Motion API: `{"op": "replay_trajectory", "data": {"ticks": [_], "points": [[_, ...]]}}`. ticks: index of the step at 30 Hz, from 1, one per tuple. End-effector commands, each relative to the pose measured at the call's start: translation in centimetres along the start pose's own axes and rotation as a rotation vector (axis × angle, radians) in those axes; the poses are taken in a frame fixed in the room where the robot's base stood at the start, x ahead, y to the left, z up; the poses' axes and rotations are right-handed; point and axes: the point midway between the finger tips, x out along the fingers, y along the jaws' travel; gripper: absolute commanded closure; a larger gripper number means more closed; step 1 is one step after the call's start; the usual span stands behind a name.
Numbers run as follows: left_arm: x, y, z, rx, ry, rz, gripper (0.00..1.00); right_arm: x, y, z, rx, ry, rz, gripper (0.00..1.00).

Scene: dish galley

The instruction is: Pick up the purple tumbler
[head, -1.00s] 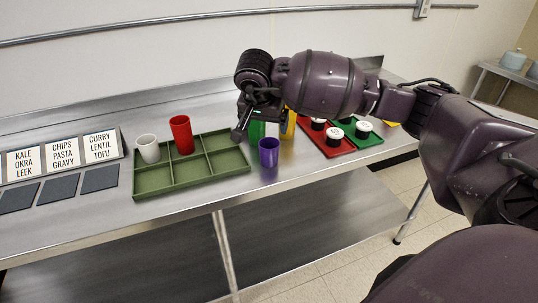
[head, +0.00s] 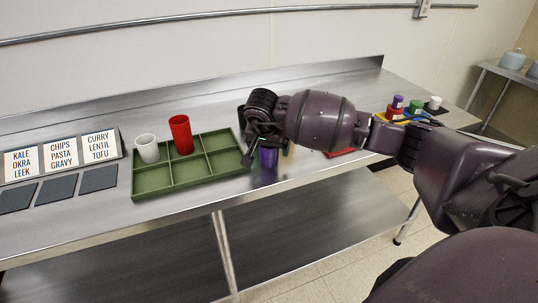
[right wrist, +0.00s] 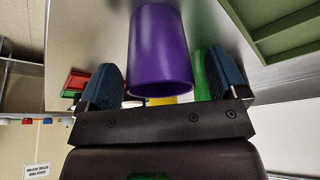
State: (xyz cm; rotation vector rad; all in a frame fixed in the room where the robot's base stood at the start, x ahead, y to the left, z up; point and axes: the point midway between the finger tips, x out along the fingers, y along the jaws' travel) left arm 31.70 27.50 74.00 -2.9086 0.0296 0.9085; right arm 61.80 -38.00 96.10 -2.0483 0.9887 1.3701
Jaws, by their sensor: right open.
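The purple tumbler (head: 268,159) stands on the steel counter just right of the green tray, its upper part hidden by my right gripper (head: 258,150). In the right wrist view the purple tumbler (right wrist: 160,45) lies between the two blue-padded fingers of my right gripper (right wrist: 164,78). The fingers are open, one on each side, and a gap shows on both sides of the tumbler. My left gripper is not in view.
The green divided tray (head: 185,176) holds a red tumbler (head: 181,135) and a white cup (head: 147,148). Label signs (head: 60,157) and dark mats (head: 57,188) are at the left. In the right wrist view a green object (right wrist: 201,75) is close beside the tumbler.

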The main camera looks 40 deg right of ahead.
Motion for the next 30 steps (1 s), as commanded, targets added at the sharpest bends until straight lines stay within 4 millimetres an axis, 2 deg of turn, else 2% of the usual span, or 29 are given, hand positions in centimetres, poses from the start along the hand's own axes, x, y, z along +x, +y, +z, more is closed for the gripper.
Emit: {"op": "replay_trajectory", "data": {"ticks": [6,16,25,30], "points": [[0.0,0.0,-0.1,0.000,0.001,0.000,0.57,0.0,0.0,-0.1,0.001,0.000,-0.001,0.11],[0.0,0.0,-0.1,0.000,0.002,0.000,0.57,0.0,0.0,-0.1,0.001,0.000,-0.001,0.61],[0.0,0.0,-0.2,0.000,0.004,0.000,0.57,-0.3,0.0,-0.2,0.001,0.001,-0.002,0.63],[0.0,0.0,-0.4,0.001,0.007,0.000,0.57,-2.1,0.0,-1.1,0.002,0.005,-0.004,0.63]]}}
